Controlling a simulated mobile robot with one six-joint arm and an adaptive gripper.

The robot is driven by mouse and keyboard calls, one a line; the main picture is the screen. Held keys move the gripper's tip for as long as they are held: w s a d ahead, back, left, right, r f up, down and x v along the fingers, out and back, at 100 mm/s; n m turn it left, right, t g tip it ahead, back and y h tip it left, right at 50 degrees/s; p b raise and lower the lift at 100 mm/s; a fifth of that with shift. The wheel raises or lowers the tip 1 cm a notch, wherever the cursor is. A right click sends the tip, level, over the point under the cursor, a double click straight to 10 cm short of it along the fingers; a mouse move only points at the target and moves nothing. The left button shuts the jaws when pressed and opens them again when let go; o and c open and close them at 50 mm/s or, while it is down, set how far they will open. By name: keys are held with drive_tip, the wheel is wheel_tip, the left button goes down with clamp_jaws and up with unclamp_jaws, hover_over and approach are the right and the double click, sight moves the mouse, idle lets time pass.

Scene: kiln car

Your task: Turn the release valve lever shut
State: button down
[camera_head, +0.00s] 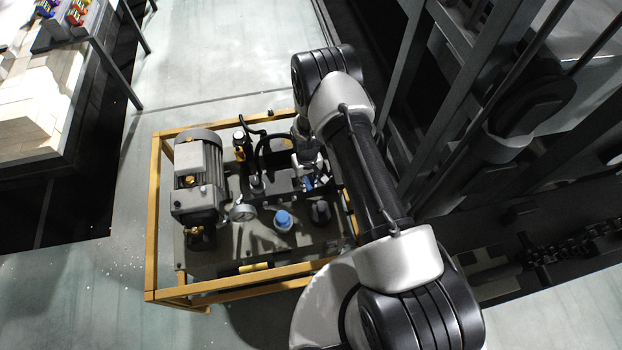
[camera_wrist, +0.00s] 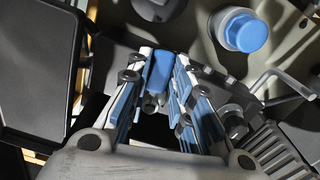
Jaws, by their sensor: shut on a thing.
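The hydraulic power unit (camera_head: 245,195) stands in a yellow frame on the floor. My gripper (camera_head: 308,176) reaches down to its valve block at the right of the unit. In the wrist view my gripper (camera_wrist: 167,80) has its blue-padded fingers closed on a small blue piece (camera_wrist: 158,70), which looks like the release valve lever. The fingers hide part of the lever, and its exact angle cannot be told.
A blue-capped filler (camera_head: 283,220) stands close to the gripper, with a pressure gauge (camera_head: 243,212) and motor (camera_head: 198,175) left of it. The yellow frame (camera_head: 152,220) rings the unit. Dark steel framework (camera_head: 460,100) rises at the right. A bent metal rod (camera_wrist: 285,84) lies near the fingers.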

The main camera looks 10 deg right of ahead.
drive_tip(key=shift+a+m, duration=0.55)
drive_tip(key=shift+m, duration=0.55)
drive_tip(key=shift+b, duration=0.3)
drive_tip(key=c, duration=1.4)
unclamp_jaws()
wheel_tip(320, 180, up, 12)
drive_tip(key=shift+r, duration=0.1)
